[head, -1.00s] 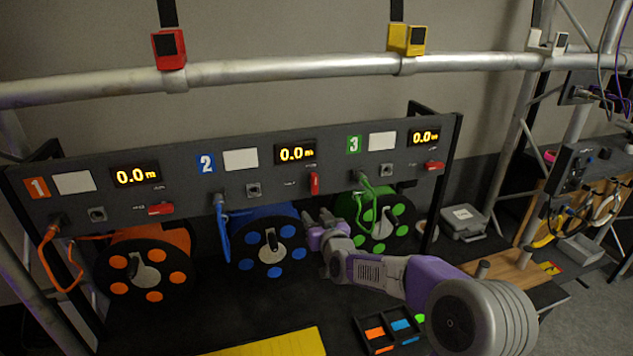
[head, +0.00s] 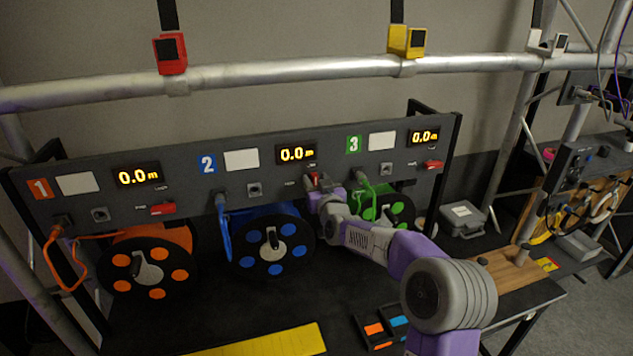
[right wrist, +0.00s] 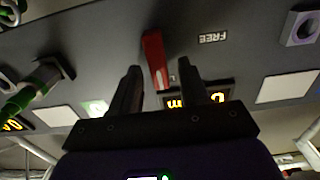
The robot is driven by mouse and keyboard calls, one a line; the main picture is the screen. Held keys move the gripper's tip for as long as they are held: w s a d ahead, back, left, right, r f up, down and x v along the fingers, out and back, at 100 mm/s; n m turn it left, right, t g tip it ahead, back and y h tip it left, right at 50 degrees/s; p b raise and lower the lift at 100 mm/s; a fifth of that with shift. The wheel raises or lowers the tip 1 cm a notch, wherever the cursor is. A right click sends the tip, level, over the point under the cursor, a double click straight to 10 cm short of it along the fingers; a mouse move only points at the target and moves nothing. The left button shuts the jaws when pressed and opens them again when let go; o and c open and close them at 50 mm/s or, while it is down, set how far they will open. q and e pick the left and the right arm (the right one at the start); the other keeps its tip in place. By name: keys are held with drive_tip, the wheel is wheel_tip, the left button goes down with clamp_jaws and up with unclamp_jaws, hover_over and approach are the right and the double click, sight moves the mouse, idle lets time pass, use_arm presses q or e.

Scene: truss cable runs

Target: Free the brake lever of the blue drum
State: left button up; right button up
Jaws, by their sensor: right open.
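The blue drum (head: 262,260) sits under panel section 2. Its red brake lever (head: 311,178) is on the panel right of the number 2 and is partly hidden behind my right gripper (head: 316,190). In the right wrist view, the red lever (right wrist: 153,55) runs roughly up and down the picture, with a FREE label (right wrist: 212,38) to its right. There my right gripper (right wrist: 159,75) is open, with the lever between its fingertips and closer to the left one. I cannot tell whether a finger touches it. My left gripper is not in view.
The orange drum (head: 148,265) and green drum (head: 388,212) flank the blue one. Their red levers (head: 155,209) (head: 432,165) lie sideways. A blue cable (head: 223,230) and a green cable (head: 366,190) hang from the panel. A small parts tray (head: 376,346) stands in front.

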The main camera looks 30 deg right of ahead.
drive_tip(key=shift+c, duration=0.4)
clamp_jaws()
drive_tip(key=n+b, duration=0.2)
drive_tip(key=n, duration=0.1)
drive_tip(key=shift+w+a+f, duration=0.1)
drive_tip(key=shift+a+f, duration=0.05)
drive_tip(key=shift+a, duration=0.2)
drive_tip(key=n+b, duration=0.2)
drive_tip(key=n, duration=0.3)
drive_tip(key=f+n+b, duration=0.1)
drive_tip(key=n+b, duration=0.1)
drive_tip(key=n, duration=0.3)
drive_tip(key=a+n+b, duration=0.1)
drive_tip(key=n+b, duration=0.1)
drive_tip(key=n, duration=0.3)
drive_tip(key=shift+w+a+f, duration=0.1)
drive_tip(key=shift+w+f, duration=0.05)
drive_tip(key=shift+f, duration=0.15)
